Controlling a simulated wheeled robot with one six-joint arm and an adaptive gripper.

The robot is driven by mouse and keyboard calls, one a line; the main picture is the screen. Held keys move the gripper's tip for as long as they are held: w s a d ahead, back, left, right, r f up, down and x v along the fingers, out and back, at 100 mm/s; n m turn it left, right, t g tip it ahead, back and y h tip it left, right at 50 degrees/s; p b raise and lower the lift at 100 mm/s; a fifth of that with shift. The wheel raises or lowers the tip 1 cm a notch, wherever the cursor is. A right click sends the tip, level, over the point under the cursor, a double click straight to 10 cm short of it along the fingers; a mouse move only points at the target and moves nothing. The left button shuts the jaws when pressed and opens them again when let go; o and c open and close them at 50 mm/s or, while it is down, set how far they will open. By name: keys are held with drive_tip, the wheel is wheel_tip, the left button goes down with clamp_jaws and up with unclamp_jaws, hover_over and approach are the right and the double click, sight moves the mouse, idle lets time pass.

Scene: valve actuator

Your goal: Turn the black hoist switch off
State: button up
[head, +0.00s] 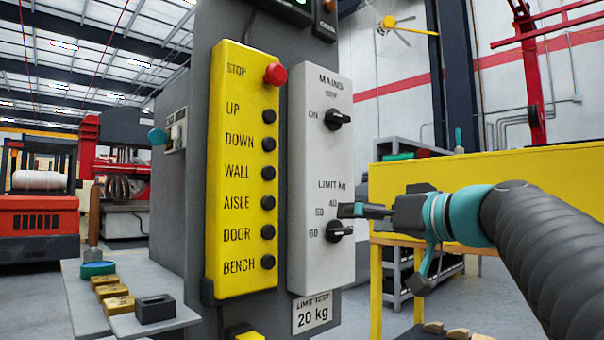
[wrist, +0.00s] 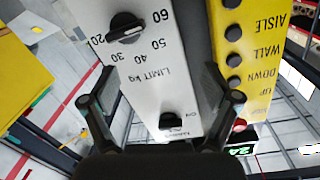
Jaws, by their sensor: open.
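The black mains switch (head: 337,119) is a rotary knob on the upper part of a light grey panel (head: 305,180), with ON to its left and OFF above it. Its exact pointing direction is hard to tell. In the wrist view the mains switch (wrist: 172,121) appears upside down at the lower middle, between the fingers. My gripper (head: 362,211) is in front of the panel's lower right, below the mains switch and close to the black limit knob (head: 340,231). In the wrist view my gripper (wrist: 158,72) is open, with nothing between its fingers. Contact with the panel cannot be told.
A yellow button box (head: 240,180) with a red stop button (head: 275,74) and several black buttons stands just left of the panel. A small shelf (head: 155,322) with brass blocks is lower left.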

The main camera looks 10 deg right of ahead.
sight(343, 115)
drive_tip(key=d+r+n+t+y, duration=0.2)
drive_tip(key=d+r, duration=0.1)
drive_tip(key=r, duration=0.4)
drive_tip(key=d+r+n+t+y, duration=0.2)
drive_tip(key=d+r, duration=0.1)
drive_tip(key=r, duration=0.4)
drive_tip(key=p+x, duration=0.4)
drive_tip(key=x, duration=0.9)
drive_tip(key=shift+s+r, duration=0.1)
drive_tip(key=shift+r, duration=0.1)
drive_tip(key=shift+c, duration=0.2)
drive_tip(key=c, duration=1.1)
